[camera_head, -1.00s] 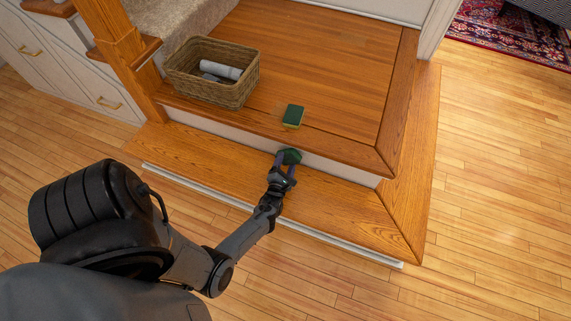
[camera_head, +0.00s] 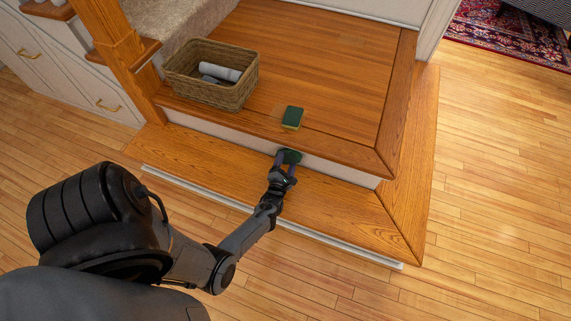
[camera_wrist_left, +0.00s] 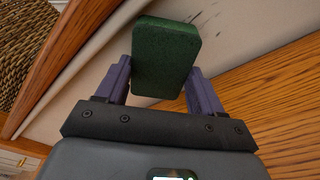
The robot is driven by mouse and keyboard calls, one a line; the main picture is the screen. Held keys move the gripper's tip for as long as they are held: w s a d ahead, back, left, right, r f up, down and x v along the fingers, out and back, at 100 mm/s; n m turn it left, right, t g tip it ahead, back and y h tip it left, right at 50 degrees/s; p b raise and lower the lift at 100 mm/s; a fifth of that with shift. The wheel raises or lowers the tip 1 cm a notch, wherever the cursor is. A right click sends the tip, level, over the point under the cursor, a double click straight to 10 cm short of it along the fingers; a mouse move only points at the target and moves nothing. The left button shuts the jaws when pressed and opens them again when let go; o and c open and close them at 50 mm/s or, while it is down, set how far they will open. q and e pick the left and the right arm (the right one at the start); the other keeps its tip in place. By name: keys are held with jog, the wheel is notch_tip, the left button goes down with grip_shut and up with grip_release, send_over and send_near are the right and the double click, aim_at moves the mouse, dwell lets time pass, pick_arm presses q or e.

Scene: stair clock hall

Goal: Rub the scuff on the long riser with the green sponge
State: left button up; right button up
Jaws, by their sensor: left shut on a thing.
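My left gripper (camera_head: 286,164) is shut on a dark green sponge (camera_head: 290,156) at the long white riser (camera_head: 222,131) between the two wooden steps. In the left wrist view the sponge (camera_wrist_left: 167,58) sits upright between the two purple-grey fingers. Its far end is at the pale riser (camera_wrist_left: 262,25); I cannot tell whether it touches. The scuff (camera_wrist_left: 206,27) shows as thin dark streaks on the riser just right of the sponge's upper end; the sponge may hide part of it. My right gripper is out of view.
A second sponge (camera_head: 292,117), green and yellow, lies on the upper step above the held one. A wicker basket (camera_head: 212,75) with grey-white rolls stands left of it. A wooden newel post (camera_head: 125,60) is at the left. The lower tread (camera_head: 330,205) is clear around my gripper.

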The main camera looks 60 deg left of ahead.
pick_arm(q)
jog(key=shift+w+a, duration=0.15)
jog(key=shift+w, duration=0.05)
jog(key=shift+w+d, duration=0.65)
jog(key=shift+d, duration=0.15)
jog(key=shift+w+d, duration=0.6)
jog(key=shift+d, duration=0.2)
jog(key=shift+w+d, duration=0.1)
jog(key=shift+w, duration=0.05)
jog(key=shift+w+d, duration=0.35)
jog(key=shift+d, duration=0.1)
jog(key=shift+w+d, duration=0.7)
jog(key=shift+d, duration=0.1)
